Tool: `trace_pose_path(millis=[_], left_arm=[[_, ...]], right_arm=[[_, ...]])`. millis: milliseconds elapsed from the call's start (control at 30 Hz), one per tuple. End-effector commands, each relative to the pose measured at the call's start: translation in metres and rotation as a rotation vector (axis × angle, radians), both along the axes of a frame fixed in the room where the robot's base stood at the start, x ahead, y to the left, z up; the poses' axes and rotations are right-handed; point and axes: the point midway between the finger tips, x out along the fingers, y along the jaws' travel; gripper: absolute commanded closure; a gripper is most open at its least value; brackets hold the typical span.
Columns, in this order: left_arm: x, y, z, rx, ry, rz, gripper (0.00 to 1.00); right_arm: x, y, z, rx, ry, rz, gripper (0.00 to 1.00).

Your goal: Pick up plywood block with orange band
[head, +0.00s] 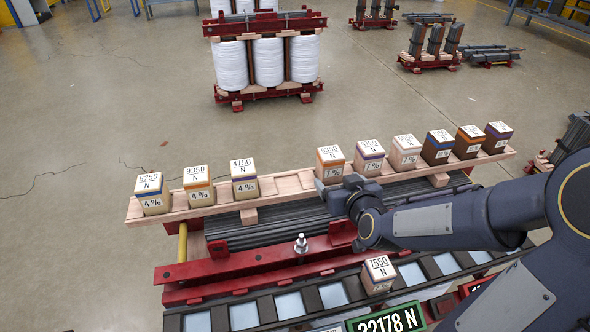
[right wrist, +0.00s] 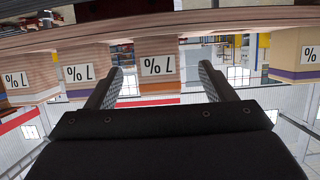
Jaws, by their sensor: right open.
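A light plywood block with an orange band (head: 331,162), marked 5350 N and 7 %, stands upright on the wooden plank near its middle. My right gripper (head: 345,192) is just in front of it, and its fingertips are mostly hidden in the head view. In the right wrist view, which is upside down, the open fingers lie either side of the block with the orange band (right wrist: 161,86). I cannot tell whether they touch it. Another block with an orange band (head: 198,187), marked 9350 N and 4 %, stands further left. My left gripper is not in view.
The plank (head: 283,186) rests over dark steel strips. A loose block (head: 378,274) stands nearer, below my arm.

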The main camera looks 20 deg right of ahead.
Motion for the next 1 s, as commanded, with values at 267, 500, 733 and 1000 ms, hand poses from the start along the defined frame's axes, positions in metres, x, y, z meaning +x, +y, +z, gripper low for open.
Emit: trace_pose_path(millis=[267, 500, 733, 1000], left_arm=[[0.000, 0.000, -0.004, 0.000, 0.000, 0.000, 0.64], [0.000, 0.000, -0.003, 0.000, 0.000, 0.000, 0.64], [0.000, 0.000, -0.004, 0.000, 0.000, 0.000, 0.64], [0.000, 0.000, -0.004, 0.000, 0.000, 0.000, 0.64]], right_arm=[[0.027, -0.003, -0.010, -0.014, -0.012, -0.006, 0.24], [0.060, -0.008, -0.018, -0.012, -0.011, -0.005, 0.24], [0.076, -0.008, -0.024, -0.010, -0.012, -0.005, 0.24], [0.076, -0.008, -0.023, -0.010, -0.012, -0.005, 0.35]])
